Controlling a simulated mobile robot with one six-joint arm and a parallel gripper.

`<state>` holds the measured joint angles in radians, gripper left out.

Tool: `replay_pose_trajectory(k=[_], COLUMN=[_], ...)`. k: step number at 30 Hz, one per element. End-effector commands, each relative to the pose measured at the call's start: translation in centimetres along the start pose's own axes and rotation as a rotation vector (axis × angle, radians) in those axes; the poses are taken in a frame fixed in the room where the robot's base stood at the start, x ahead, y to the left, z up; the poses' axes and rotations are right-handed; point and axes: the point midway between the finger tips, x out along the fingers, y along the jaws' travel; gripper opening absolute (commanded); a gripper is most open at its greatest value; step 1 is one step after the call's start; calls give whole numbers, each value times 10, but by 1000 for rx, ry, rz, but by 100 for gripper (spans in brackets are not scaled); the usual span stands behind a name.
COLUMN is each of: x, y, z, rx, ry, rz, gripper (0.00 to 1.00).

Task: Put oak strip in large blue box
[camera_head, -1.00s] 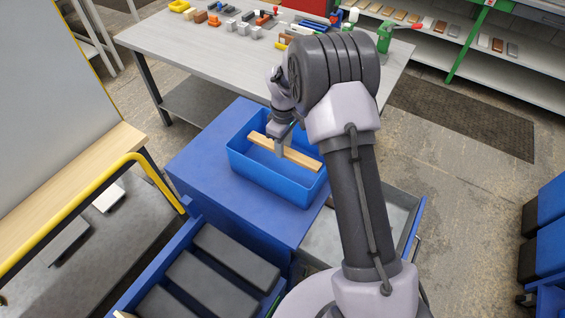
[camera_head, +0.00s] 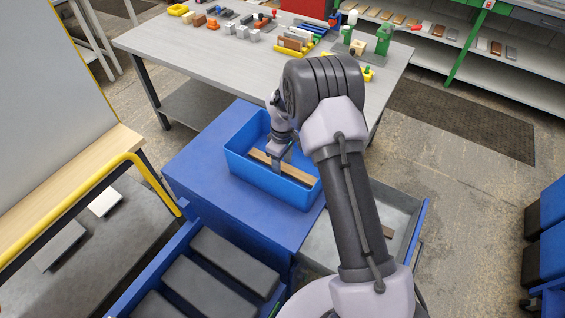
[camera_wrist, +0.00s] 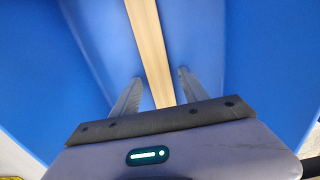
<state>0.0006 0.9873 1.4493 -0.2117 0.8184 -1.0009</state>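The oak strip (camera_head: 260,157) is a long, light wooden piece lying low inside the blue box (camera_head: 233,166), just behind its near wall, which hides part of it. The box is open-topped and stands on a blue cabinet top. My gripper (camera_head: 277,165) reaches down into the box at the strip. In the wrist view the strip (camera_wrist: 150,45) runs between the two fingers of my gripper (camera_wrist: 159,76), with a gap showing on each side, so the fingers are open and around it. Contact between strip and box floor is partly hidden.
A grey workbench (camera_head: 190,49) with tools and small parts stands behind. An open drawer (camera_head: 408,240) is at the right of the cabinet. A blue container with dark blocks (camera_head: 230,262) is in front. A yellow-edged wooden table (camera_head: 70,193) is at the left.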

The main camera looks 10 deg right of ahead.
Motion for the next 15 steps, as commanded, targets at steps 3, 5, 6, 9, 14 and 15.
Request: replay_pose_trajectory(k=[3,5,6,9,14,15], x=[0,0,-2,-17,-65,-77], y=[0,0,0,0,0,0], z=[0,0,0,0,0,-1], rx=[0,0,0,0,0,0], ry=[0,0,0,1,2,2], rz=[0,0,0,1,1,2], gripper=[52,52,52,52,52,52])
